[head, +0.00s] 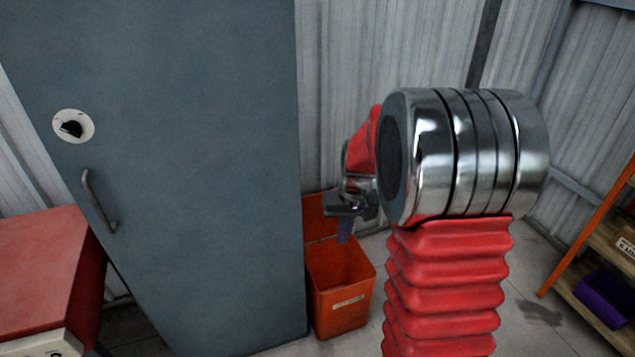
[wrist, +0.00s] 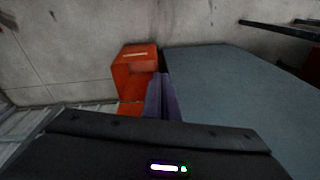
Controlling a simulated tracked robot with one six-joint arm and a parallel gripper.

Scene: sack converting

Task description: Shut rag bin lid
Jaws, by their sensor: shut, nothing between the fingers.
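The orange rag bin (head: 341,312) stands on the floor beside the grey-blue cabinet, with a pale label on its front. Its lid (head: 317,215) is open, tipped up at the back of the bin by the wall. My gripper (head: 345,234) is above the bin opening in the head view, its purple fingers together and empty. The wrist view shows the bin (wrist: 133,75) from above, label toward the top, and part of the lid (wrist: 130,109) below it. My shut fingers (wrist: 161,92) overlap the bin's right side there. I cannot tell whether they touch it.
The tall grey-blue cabinet (head: 190,190) stands close at the bin's left. A red cabinet (head: 45,260) is at far left. A shelf unit with an orange post (head: 590,235) and a purple box (head: 605,297) stands at right. Corrugated wall (head: 345,60) rises behind the bin.

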